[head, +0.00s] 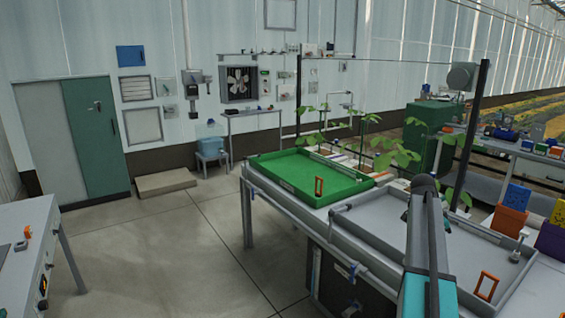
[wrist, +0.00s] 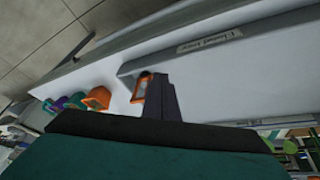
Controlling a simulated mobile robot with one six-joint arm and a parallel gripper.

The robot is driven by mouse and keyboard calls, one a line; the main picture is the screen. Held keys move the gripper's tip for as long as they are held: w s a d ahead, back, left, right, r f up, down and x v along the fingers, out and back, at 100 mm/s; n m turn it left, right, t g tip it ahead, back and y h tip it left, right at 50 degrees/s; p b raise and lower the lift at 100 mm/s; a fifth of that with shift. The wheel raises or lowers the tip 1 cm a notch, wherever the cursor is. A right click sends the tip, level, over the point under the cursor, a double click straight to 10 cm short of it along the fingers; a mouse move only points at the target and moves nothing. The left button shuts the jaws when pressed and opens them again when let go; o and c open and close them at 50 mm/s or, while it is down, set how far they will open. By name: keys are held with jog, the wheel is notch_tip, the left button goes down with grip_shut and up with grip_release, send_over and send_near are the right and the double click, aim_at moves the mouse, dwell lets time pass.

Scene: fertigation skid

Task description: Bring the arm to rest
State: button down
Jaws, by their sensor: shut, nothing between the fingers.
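My gripper (wrist: 159,80) shows in the wrist view as dark fingers closed together with nothing between them. It points over a grey tray (wrist: 215,50) with a label strip, and I cannot tell how far above it is. In the head view my arm (head: 427,240) rises from the bottom edge over the grey tray's bench. It hides most of the gripper there.
Orange and purple bins (head: 508,221) stand at right. The floor at left is clear.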

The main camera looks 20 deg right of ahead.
jog(key=w+a+f+n+g+y, duration=0.1)
jog(key=a+f+n, duration=0.1)
jog(key=a+f, duration=0.95)
jog(key=w+a+f+n+g+y, duration=0.1)
jog(key=w+a+f+n, duration=0.1)
jog(key=a+f, duration=0.95)
jog(key=s+a+f+n, duration=0.2)
jog(key=s+a+f, duration=0.2)
jog(key=a+f, duration=0.35)
jog(key=s+a+f+n, duration=0.2)
jog(key=s+a+f, duration=0.2)
jog(key=a+f, duration=0.35)
jog(key=s+a+f+n+g+y, duration=0.1)
jog(key=s+a+f+n, duration=0.5)
jog(key=s, duration=0.6)
jog(key=s+a+f+n+y, duration=0.1)
jog(key=s+a+f+n, duration=0.5)
jog(key=s+a, duration=0.5)
jog(key=shift+s+a+f+n+g, duration=0.15)
jog(key=shift+s+a+n+g, duration=0.1)
jog(key=shift+s+n+g, duration=0.3)
jog(key=shift+s, duration=0.1)
